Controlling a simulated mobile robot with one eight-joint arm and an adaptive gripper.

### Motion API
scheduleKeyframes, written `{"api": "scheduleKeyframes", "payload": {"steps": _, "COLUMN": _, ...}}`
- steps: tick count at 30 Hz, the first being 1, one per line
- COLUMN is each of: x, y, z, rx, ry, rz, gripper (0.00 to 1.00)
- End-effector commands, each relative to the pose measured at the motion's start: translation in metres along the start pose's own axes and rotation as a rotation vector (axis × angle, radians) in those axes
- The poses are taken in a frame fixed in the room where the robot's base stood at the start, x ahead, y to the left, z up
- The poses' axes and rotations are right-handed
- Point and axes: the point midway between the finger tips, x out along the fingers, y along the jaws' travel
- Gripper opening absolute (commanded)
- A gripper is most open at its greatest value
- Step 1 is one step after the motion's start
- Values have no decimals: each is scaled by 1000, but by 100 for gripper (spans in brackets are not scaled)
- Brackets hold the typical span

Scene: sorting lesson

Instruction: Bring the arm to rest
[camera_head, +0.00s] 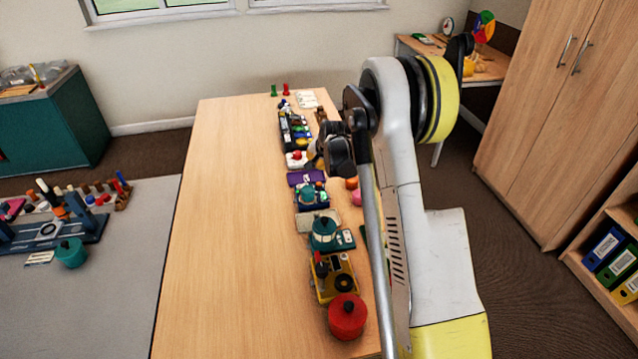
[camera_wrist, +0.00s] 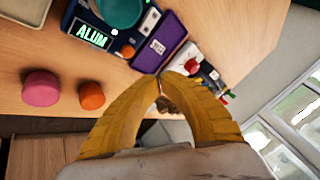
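My gripper (camera_wrist: 159,80) shows in the wrist view as two yellow fingers whose tips meet, with nothing seen pinched between them. Something brown shows through the gap behind the tips. My arm reaches up along the right side of the wooden table (camera_head: 225,200) in the head view, with its end bent over the far right part. The arm hides most of the gripper in the head view. Near the gripper in the wrist view lie a purple tray (camera_wrist: 173,45), a pink round piece (camera_wrist: 41,88) and an orange round piece (camera_wrist: 91,95).
A row of trays and small things runs along the table's right side, with a red pot (camera_head: 347,316) nearest and a teal pot (camera_head: 324,230) farther on. The table's left half is clear. A wooden cupboard (camera_head: 545,120) stands at the right, and a grey table (camera_head: 90,300) at the left.

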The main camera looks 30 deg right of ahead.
Motion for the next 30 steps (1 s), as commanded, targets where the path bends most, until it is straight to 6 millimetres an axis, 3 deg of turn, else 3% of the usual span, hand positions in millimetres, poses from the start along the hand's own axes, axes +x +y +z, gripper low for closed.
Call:
{"api": "scheduleKeyframes", "payload": {"steps": 15, "x": 0, "y": 0, "z": 0, "rx": 0, "ry": 0, "rz": 0, "gripper": 0}}
{"api": "scheduleKeyframes", "payload": {"steps": 18, "x": -9, "y": -5, "z": 2, "rx": -14, "ry": -2, "rz": -1, "gripper": 0}}
{"api": "scheduleKeyframes", "payload": {"steps": 20, "x": -24, "y": -12, "z": 4, "rx": -37, "ry": -4, "rz": -3, "gripper": 0}}
{"api": "scheduleKeyframes", "payload": {"steps": 23, "x": -66, "y": -28, "z": 13, "rx": -100, "ry": -11, "rz": -7, "gripper": 0}}
{"api": "scheduleKeyframes", "payload": {"steps": 30, "x": -198, "y": -54, "z": 62, "rx": -317, "ry": -32, "rz": -23, "gripper": 0}}
